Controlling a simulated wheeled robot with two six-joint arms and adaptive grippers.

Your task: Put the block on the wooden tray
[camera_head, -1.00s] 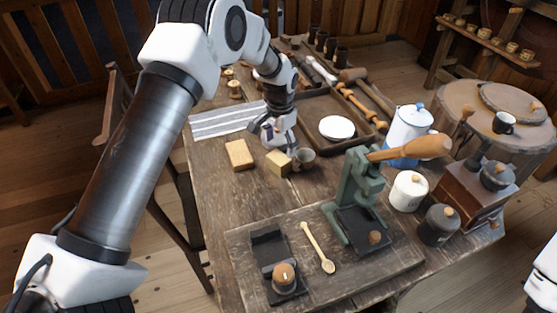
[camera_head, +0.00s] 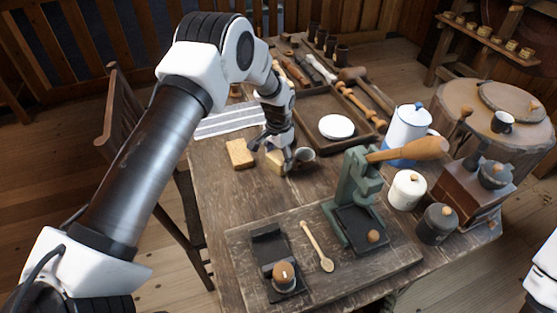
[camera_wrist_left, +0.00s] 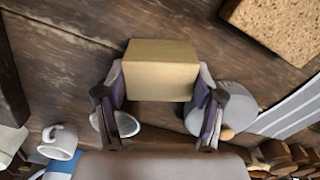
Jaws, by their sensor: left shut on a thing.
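The block (camera_head: 272,162) is a pale tan box on the table, in front of the wooden tray's left end and partly hidden by my gripper in the head view. My left gripper (camera_head: 279,155) is shut on the block. In the left wrist view, the block (camera_wrist_left: 160,68) sits between the two fingers (camera_wrist_left: 162,95), one against each side. Any gap beneath it cannot be told. The wooden tray (camera_head: 308,112) is a dark, low-rimmed tray behind and right of the gripper, holding a white round dish (camera_head: 336,126). My right gripper is not in view.
A cork-like brown block (camera_head: 239,154) lies just left of the held block. A small cup (camera_head: 304,156) stands close on its right. A striped cloth (camera_head: 230,121) lies behind. A green press (camera_head: 353,190) and blue-white pot (camera_head: 408,130) stand to the right.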

